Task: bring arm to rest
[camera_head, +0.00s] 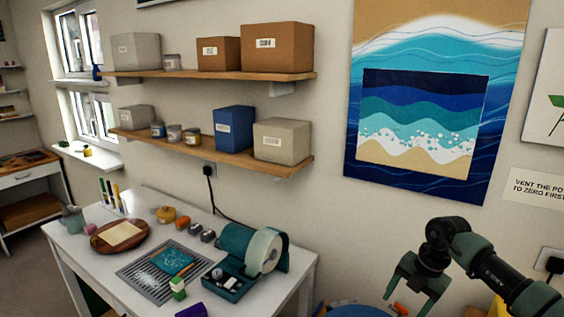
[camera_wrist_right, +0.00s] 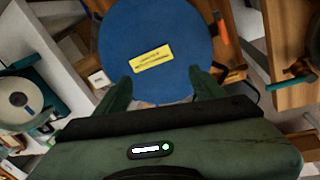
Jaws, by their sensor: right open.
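My right arm comes in from the right in the head view. Its green gripper (camera_head: 418,284) hangs in the air to the right of the white table, fingers apart and empty. In the right wrist view the two fingers of the gripper (camera_wrist_right: 160,92) are spread, with nothing between them. Below them is a round blue top (camera_wrist_right: 150,25) bearing a yellow label (camera_wrist_right: 152,58). My left gripper is not in view.
The white table (camera_head: 85,245) holds a grey grate (camera_head: 143,284) with a teal piece, a wooden plate (camera_head: 100,243), and a teal tape dispenser (camera_head: 236,240). Two wall shelves (camera_head: 220,75) carry boxes. The air around the right gripper looks clear.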

